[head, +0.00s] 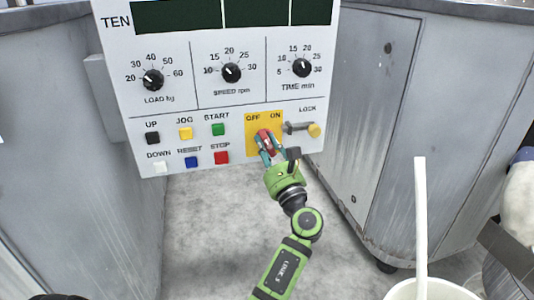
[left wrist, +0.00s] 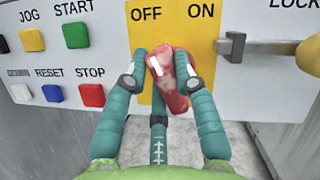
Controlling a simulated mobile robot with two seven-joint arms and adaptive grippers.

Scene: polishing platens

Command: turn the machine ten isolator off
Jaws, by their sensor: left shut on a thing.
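The machine ten panel (head: 185,110) faces me with a yellow isolator plate (head: 278,122) marked OFF on its left and ON on its right. The red isolator handle (head: 264,136) stands out from this plate. My left gripper (head: 272,150) is shut on the handle, with one teal finger on each side. In the left wrist view the red handle (left wrist: 170,85) shows between the fingertips (left wrist: 185,68), leaning with its top to the left. The fingers hide part of it, so I cannot tell its exact setting. My right gripper is not in view.
A lock latch with a brass knob (head: 314,130) sits just right of the isolator. Push buttons (head: 185,133) are to the left and dials (head: 231,72) above. Grey cabinets (head: 400,120) flank the panel. A white bucket (head: 428,290) with an upright white stick stands at lower right.

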